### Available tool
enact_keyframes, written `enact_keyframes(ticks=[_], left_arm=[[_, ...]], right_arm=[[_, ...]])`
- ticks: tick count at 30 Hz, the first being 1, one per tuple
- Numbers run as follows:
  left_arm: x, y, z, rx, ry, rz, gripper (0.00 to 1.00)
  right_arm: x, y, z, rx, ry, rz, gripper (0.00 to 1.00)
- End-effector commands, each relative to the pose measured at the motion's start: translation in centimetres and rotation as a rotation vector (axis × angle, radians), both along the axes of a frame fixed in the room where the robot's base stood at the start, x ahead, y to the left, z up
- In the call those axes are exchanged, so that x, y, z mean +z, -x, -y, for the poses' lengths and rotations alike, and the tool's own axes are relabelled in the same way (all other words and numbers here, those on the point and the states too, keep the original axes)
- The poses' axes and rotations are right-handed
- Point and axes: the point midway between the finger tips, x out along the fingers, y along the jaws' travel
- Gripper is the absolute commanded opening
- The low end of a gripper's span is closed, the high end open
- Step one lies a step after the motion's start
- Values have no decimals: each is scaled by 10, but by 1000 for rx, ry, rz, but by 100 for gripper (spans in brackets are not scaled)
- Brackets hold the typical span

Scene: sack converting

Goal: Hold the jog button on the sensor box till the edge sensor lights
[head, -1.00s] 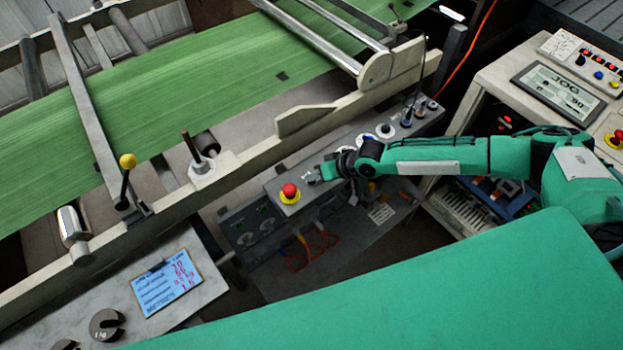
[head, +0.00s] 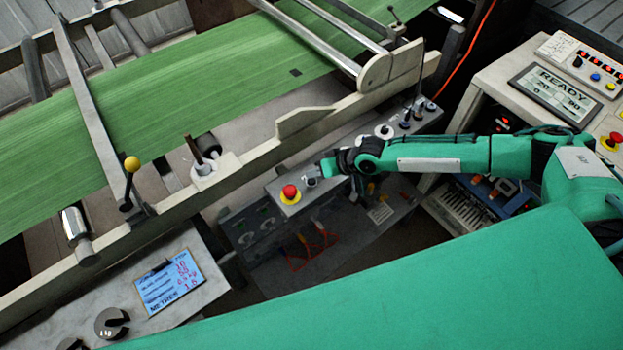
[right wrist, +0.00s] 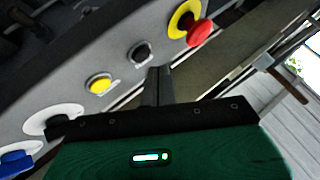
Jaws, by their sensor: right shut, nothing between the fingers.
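The grey sensor box (head: 279,181) runs along the machine's near side. In the right wrist view its panel (right wrist: 120,68) carries a yellow button (right wrist: 100,86), a dark button (right wrist: 142,52) and a red mushroom button (right wrist: 200,33) on a yellow collar. The red button also shows in the head view (head: 290,191). I cannot read which button is the jog button. My right gripper (head: 318,177) is shut and empty over the panel, its fingertips (right wrist: 159,72) near the dark button; I cannot tell if they touch. I cannot make out a lit edge sensor. My left gripper is out of view.
Green woven web (head: 200,95) crosses the machine, with a dark patch (head: 295,72) on it. The console screen (head: 556,92) at right reads READY.

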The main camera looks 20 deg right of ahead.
Motion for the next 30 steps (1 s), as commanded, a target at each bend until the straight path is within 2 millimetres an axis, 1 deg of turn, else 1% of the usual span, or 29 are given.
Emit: enact_keyframes(ticks=[1,3,12,30], left_arm=[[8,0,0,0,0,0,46],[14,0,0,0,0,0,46],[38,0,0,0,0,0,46],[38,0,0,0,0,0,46]], right_arm=[[8,0,0,0,0,0,0],[16,0,0,0,0,0,0],[45,0,0,0,-1,1,0],[45,0,0,-1,0,1,0]])
